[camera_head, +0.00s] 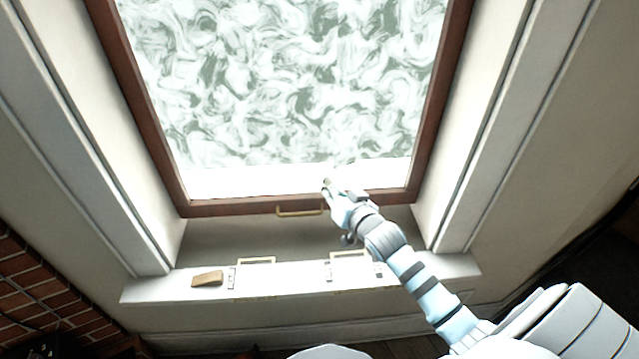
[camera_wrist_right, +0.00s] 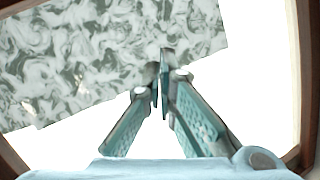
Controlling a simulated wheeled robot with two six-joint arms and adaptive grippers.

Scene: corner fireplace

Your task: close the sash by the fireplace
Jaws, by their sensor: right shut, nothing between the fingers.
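The sash (camera_head: 296,207) has a dark reddish-brown wooden frame around pale, swirl-patterned glass. A brass handle (camera_head: 300,212) is fixed on its bottom rail. A grey-beige strip shows between this rail and the white sill (camera_head: 300,283). My right gripper (camera_head: 327,184) is in front of the lower glass, just above and to the right of the handle. It is shut and empty. In the right wrist view its fingertips (camera_wrist_right: 160,65) meet in front of the bright pane, and the brown frame shows at the edges. Contact with the sash cannot be told. My left gripper is not in view.
A small brown block (camera_head: 207,279) lies on the sill's left part. Red brickwork (camera_head: 30,290) is at the lower left. White casings (camera_head: 500,120) flank the window.

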